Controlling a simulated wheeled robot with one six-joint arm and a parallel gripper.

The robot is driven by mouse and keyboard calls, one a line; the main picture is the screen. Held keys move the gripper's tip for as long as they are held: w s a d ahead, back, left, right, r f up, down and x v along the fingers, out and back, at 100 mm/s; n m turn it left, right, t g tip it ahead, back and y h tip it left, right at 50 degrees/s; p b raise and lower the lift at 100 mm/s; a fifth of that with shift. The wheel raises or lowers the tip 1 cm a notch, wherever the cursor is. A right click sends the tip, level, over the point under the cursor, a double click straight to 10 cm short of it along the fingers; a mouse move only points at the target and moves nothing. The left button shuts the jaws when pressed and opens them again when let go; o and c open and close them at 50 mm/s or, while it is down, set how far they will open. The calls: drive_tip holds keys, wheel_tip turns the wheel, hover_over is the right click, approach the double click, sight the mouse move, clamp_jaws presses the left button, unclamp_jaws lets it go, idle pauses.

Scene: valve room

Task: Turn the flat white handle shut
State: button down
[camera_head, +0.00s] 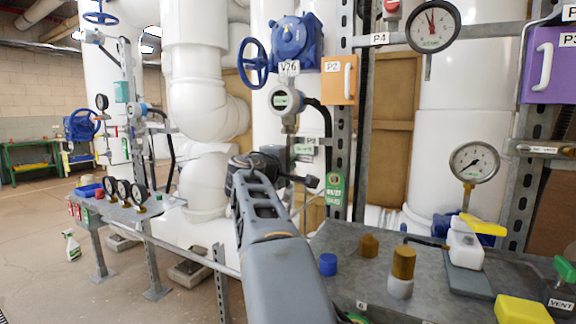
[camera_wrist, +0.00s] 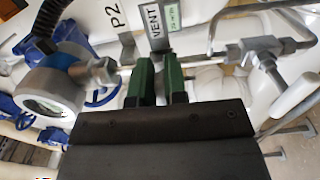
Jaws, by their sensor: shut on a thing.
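My gripper (camera_wrist: 159,75) shows in the wrist view as two green fingers close together with a narrow thing between them. I take this to be the flat white handle, almost wholly hidden by the fingers. The fingers lie over a metal pipe line just below the VENT label (camera_wrist: 155,22). In the head view my arm reaches forward to the pipework below the round gauge transmitter (camera_head: 285,99). My fingertips and the handle are hidden there behind my wrist.
In the wrist view a transmitter (camera_wrist: 50,103) stands close left and a metal valve (camera_wrist: 263,55) with thin tubing right. In the head view a strut post (camera_head: 342,130) with a green tag (camera_head: 335,188) stands right of my wrist. A grey bench (camera_head: 430,285) is at lower right.

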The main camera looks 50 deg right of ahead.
idle(0.3)
drive_tip(key=c, duration=1.2)
unclamp_jaws()
drive_tip(key=shift+o, duration=0.2)
drive_tip(key=shift+a, duration=0.15)
drive_tip(key=p+v, duration=0.1)
drive_tip(key=v, duration=1.2)
drive_tip(key=shift+a, duration=0.25)
drive_tip(key=shift+s, duration=0.1)
